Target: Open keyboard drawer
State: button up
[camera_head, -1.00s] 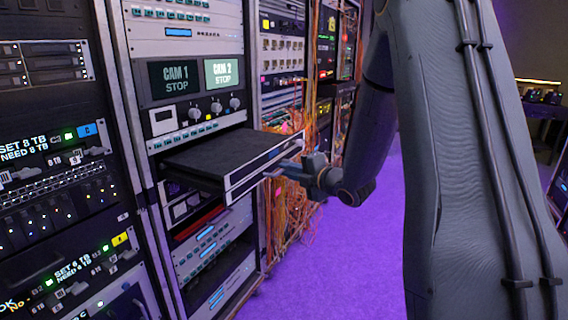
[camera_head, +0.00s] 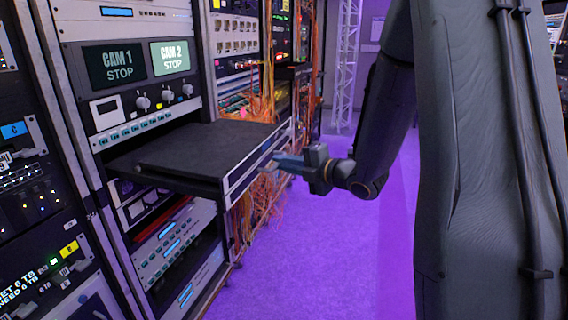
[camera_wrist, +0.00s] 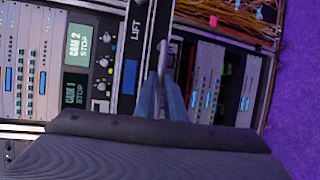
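The keyboard drawer (camera_head: 205,150), a flat black tray with a light-edged front panel, sticks well out of the rack below the CAM 1 / CAM 2 panel. Its front panel, marked LIFT, also shows in the wrist view (camera_wrist: 130,75). A grey bar handle (camera_wrist: 161,58) stands on that panel. My gripper (camera_head: 277,165) is at the drawer front, and in the wrist view its two bluish fingers (camera_wrist: 161,88) close on either side of the handle. The exact finger contact is small and partly hidden.
The CAM panel (camera_head: 139,65) with knobs is above the drawer, and grey rack units (camera_head: 175,245) are below it. Orange cables (camera_head: 262,205) hang in the neighbouring rack behind the drawer. Purple floor (camera_head: 320,260) is clear in front. A white truss (camera_head: 346,65) stands farther back.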

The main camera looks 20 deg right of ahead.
jog(key=o, duration=0.4)
jog(key=b+v, duration=0.1)
jog(key=v, duration=0.6)
jog(key=shift+s+d, duration=0.25)
jog(key=shift+s, duration=0.05)
